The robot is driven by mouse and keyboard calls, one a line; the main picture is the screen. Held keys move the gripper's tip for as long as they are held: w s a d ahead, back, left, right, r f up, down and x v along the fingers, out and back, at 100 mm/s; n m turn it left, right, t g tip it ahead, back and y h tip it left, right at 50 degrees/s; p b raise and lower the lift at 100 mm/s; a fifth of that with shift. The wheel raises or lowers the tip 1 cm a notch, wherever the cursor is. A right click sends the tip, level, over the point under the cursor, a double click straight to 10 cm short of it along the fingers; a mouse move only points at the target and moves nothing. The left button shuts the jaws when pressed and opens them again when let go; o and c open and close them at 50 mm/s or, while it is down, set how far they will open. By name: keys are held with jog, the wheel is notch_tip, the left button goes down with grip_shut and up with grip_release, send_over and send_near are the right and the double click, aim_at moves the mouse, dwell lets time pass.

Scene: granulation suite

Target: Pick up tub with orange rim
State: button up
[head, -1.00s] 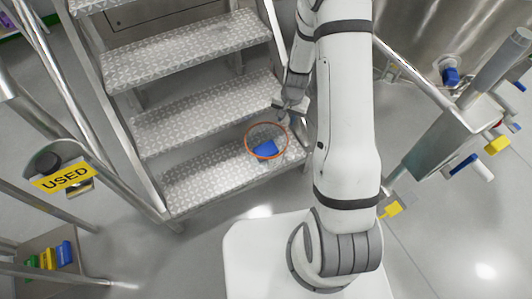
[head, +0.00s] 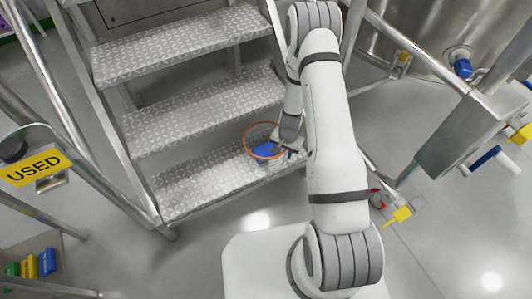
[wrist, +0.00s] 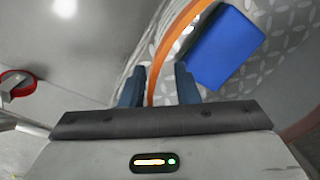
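The tub with the orange rim (head: 249,136) is clear-walled and stands on the lowest tread of the metal stairs. A blue block-like thing (head: 265,150) shows inside it. My gripper (head: 283,147) is at the tub's right side in the head view. In the wrist view, the two dark blue fingers of my gripper (wrist: 158,88) are apart, with the orange rim (wrist: 155,75) and tub wall passing between them. A gap shows on both sides of the rim. The blue thing (wrist: 225,48) lies to the right of the fingers. The tub's base is hard to see.
The stair treads (head: 205,110) rise behind the tub, with a side rail (head: 105,120) on the left. A yellow USED sign (head: 35,166) stands at left. A steel vessel (head: 430,30) and pipework with yellow and blue handles are at right.

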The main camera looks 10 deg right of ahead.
jog(key=shift+f, duration=0.5)
jog(key=shift+r, duration=0.1)
jog(key=shift+c, duration=0.5)
grip_shut()
